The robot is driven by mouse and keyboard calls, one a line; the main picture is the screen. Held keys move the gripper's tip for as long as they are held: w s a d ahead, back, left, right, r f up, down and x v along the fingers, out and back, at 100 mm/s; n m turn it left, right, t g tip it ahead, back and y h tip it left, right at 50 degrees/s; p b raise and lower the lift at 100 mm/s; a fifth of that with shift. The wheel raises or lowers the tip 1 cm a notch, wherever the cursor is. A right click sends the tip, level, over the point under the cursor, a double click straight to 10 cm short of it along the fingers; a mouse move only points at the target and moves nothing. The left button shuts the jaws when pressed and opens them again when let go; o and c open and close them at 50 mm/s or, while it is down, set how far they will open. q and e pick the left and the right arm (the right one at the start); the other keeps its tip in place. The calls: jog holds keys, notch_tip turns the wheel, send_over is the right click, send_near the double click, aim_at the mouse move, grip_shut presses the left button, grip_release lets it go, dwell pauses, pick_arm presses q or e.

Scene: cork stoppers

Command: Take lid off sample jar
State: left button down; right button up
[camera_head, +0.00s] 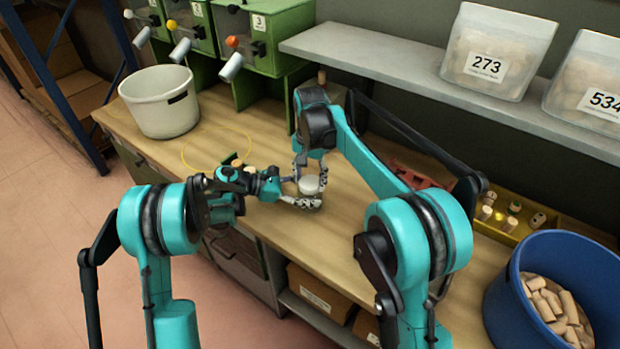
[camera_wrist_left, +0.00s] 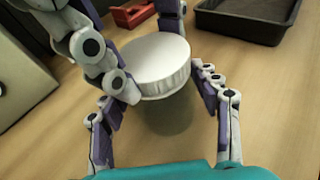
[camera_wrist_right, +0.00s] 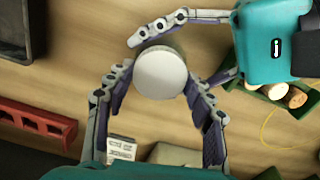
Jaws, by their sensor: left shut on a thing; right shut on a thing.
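The sample jar (camera_wrist_left: 172,112) stands on the wooden bench with its round white lid (camera_wrist_left: 158,62) on top. The lid also shows in the head view (camera_head: 309,184) and from above in the right wrist view (camera_wrist_right: 161,72). My left gripper (camera_wrist_left: 168,88) reaches in from the left and is shut on the jar, one finger on each side. My right gripper (camera_wrist_right: 157,84) comes down from above and is shut on the lid. Most of the jar body is hidden under the lid and behind fingers. I cannot tell whether there is a gap between lid and jar.
A white bucket (camera_head: 161,101) stands at the back left, with green dispensers behind it. A grey shelf (camera_head: 420,85) holds bags of corks. A blue bin (camera_head: 556,262) of corks stands at the right. A black tray (camera_wrist_left: 246,22) and red holder (camera_wrist_right: 38,122) lie near.

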jog(key=n, duration=1.6)
jog(key=shift+n, duration=0.3)
jog(key=n, duration=0.4)
jog(key=shift+n, duration=0.4)
jog(key=n, duration=0.4)
jog(key=shift+n, duration=0.3)
jog(key=n, duration=0.4)
jog(key=shift+r+n, duration=0.1)
jog(key=shift+n, duration=0.2)
jog(key=n, duration=0.3)
jog(key=shift+n, duration=0.3)
jog(key=shift+r, duration=0.15)
